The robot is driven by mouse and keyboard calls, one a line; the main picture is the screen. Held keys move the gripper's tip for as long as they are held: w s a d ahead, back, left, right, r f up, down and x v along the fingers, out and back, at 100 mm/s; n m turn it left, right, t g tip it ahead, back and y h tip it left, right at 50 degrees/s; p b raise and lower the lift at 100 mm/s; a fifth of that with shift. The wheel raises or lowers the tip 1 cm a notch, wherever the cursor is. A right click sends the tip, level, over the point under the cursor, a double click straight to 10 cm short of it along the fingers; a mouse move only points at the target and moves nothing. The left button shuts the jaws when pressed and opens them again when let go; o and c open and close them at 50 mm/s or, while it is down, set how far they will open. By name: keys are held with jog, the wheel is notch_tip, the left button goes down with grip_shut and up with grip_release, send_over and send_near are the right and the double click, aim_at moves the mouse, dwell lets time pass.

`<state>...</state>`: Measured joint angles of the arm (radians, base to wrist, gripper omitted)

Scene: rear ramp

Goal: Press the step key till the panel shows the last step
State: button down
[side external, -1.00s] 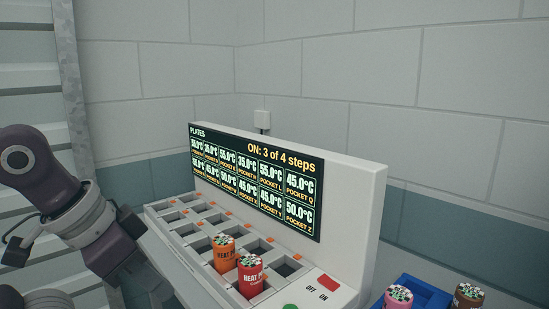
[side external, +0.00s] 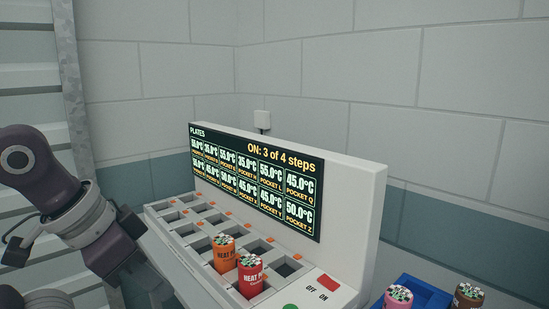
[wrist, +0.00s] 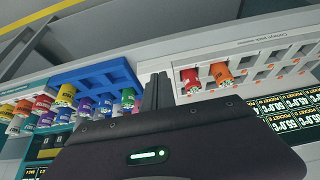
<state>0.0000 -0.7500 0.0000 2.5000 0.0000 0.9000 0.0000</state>
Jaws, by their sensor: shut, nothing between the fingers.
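The display panel (side external: 255,180) on the grey heater unit reads "ON: 3 of 4 steps" above rows of pocket temperatures. A red key (side external: 327,282) sits at the unit's right end, near OFF and ON labels. A green key (side external: 290,306) shows partly at the bottom picture edge. I cannot tell from markings which is the step key. My gripper (wrist: 158,92) is shut and empty in the wrist view, its fingers in front of the unit's pale end. In the side view my arm is at the left and the fingertips cannot be made out. Contact with a key cannot be seen.
An orange canister (side external: 224,254) and a red canister (side external: 250,276) stand in the unit's pockets; other pockets are empty. A blue rack (side external: 425,293) with canisters is at the right, and it shows in the wrist view (wrist: 95,77) with several colourful canisters.

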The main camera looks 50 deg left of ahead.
dwell(0.7)
jog(key=w+a+f+m+t+y, duration=0.1)
jog(key=w+a+m+y, duration=0.2)
jog(key=w+m, duration=0.9)
jog(key=w+d+f+m+t, duration=0.1)
jog(key=w+d+m, duration=0.2)
jog(key=w+m, duration=0.2)
jog(key=w+d+f+m+t+h, duration=0.1)
jog(key=w+d+f+m, duration=0.1)
jog(key=w+m, duration=0.3)
jog(key=d+m, duration=0.1)
jog(key=m, duration=0.1)
jog(key=shift+w+d+f+m, duration=0.25)
jog(key=shift+w+d+m, duration=0.1)
jog(key=shift+d+m, duration=0.05)
jog(key=shift+f, duration=0.15)
jog(key=shift+f, duration=4.3)
jog(key=shift+f, duration=0.4)
